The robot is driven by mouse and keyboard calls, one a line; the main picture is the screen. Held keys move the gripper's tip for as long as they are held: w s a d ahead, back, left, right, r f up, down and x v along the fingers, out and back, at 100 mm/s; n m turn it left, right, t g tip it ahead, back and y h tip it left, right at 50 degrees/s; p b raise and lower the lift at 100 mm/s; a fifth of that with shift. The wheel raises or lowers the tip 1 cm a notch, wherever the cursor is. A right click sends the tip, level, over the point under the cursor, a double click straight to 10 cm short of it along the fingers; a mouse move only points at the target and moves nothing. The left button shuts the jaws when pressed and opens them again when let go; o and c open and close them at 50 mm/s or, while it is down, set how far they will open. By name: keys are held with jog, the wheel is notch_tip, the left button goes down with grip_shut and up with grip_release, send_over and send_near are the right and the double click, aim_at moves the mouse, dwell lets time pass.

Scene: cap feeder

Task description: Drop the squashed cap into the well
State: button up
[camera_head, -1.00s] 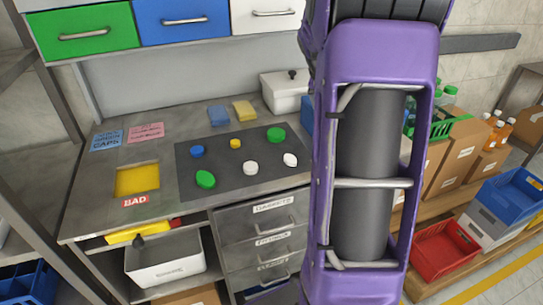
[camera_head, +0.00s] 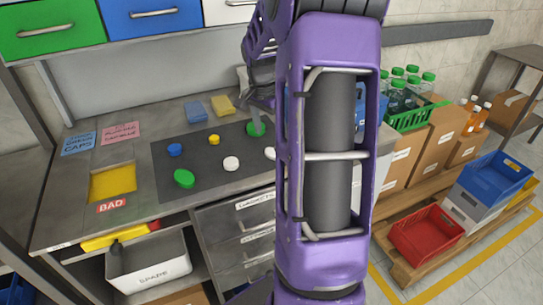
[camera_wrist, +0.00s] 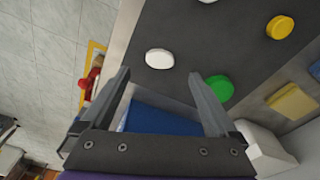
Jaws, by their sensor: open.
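Several caps lie on a dark mat (camera_head: 205,150). A white cap (camera_wrist: 158,58) at the mat's right looks oval in the wrist view; in the head view it is partly hidden by my arm. A green cap (camera_head: 184,179) at front left also looks somewhat oval, so I cannot be sure which is squashed. The yellow well (camera_head: 113,184) with a red BAD label is at the bench's left and looks empty. My gripper (camera_wrist: 159,76) is open and empty, with the white cap ahead between its fingertips. Its right fingertip overlaps another green cap (camera_wrist: 219,88) in view.
A blue cap (camera_head: 175,150), a yellow cap (camera_head: 214,139) and another white cap (camera_head: 231,164) are also on the mat. Blue (camera_head: 196,111) and yellow (camera_head: 223,105) sponges lie behind it. A white box (camera_wrist: 265,150) stands near my gripper. Drawers overhang the bench.

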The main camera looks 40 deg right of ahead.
aim_at(271, 152)
jog(key=shift+d+f+b, duration=0.2)
jog(key=shift+f+b, duration=0.1)
jog(key=shift+f, duration=1.2)
jog(key=shift+d+f+b, duration=0.15)
jog(key=shift+f+b, duration=0.1)
jog(key=shift+f, duration=1.2)
jog(key=c, duration=1.5)
grip_shut()
